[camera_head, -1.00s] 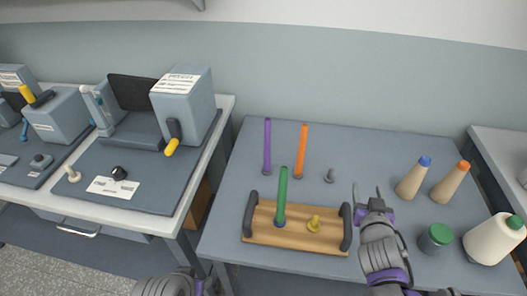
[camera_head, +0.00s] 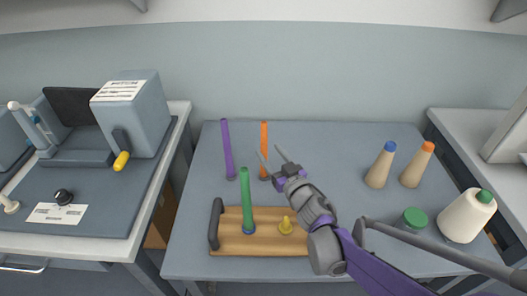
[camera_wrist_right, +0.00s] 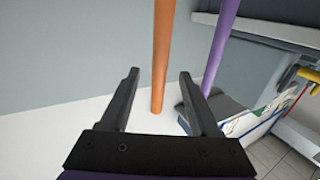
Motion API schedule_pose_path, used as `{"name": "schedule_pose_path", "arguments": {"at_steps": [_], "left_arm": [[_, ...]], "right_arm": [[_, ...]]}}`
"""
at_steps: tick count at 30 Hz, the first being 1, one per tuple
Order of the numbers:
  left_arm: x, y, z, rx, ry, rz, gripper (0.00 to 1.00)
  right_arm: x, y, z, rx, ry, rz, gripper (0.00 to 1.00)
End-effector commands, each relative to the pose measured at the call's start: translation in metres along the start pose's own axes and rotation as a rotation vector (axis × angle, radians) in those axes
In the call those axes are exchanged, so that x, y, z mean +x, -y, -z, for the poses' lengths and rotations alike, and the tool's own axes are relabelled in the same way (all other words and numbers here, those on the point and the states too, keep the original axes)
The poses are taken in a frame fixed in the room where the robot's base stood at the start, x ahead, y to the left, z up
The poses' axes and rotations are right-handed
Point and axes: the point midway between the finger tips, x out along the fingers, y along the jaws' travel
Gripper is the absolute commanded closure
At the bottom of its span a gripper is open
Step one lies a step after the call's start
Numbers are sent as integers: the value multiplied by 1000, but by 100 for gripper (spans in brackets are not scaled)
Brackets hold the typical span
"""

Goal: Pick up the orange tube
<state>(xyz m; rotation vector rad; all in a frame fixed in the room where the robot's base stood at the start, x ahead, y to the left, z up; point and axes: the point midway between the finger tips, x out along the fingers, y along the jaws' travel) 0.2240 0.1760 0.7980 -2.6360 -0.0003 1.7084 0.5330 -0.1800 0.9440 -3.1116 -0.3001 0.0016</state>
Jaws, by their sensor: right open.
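The orange tube (camera_head: 264,148) stands upright near the back of the table, right of the purple tube (camera_head: 228,150). My right gripper (camera_head: 271,157) is open, its fingers pointing at the orange tube's lower half. In the right wrist view the orange tube (camera_wrist_right: 162,60) rises beyond and between the two open fingers (camera_wrist_right: 158,95), and the purple tube (camera_wrist_right: 219,45) stands to its right. I cannot tell whether the fingertips reach around the tube. My left gripper is not in view.

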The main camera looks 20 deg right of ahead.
Motion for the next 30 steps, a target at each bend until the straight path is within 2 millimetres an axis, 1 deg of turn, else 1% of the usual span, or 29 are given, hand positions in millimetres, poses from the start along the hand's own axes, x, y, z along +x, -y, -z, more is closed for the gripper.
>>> {"name": "schedule_pose_path", "arguments": {"at_steps": [1,3,8,11,15,18,21,27,29,30], "left_arm": [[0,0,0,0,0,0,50],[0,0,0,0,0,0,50],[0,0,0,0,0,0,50],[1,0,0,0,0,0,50],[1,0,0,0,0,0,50],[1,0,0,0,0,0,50],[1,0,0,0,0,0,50],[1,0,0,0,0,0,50],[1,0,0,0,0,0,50],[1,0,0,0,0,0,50]], "right_arm": [[9,0,0,1,0,1,37],[18,0,0,0,0,0,37],[28,0,0,0,0,0,37],[41,0,-2,0,0,0,37],[63,-1,-4,0,1,0,37],[73,-1,-4,0,0,-1,37],[78,-1,-4,0,0,-2,37],[77,-1,-4,0,0,-2,37],[77,-1,-4,0,0,-2,48],[77,-1,-4,0,0,-2,55]]}}
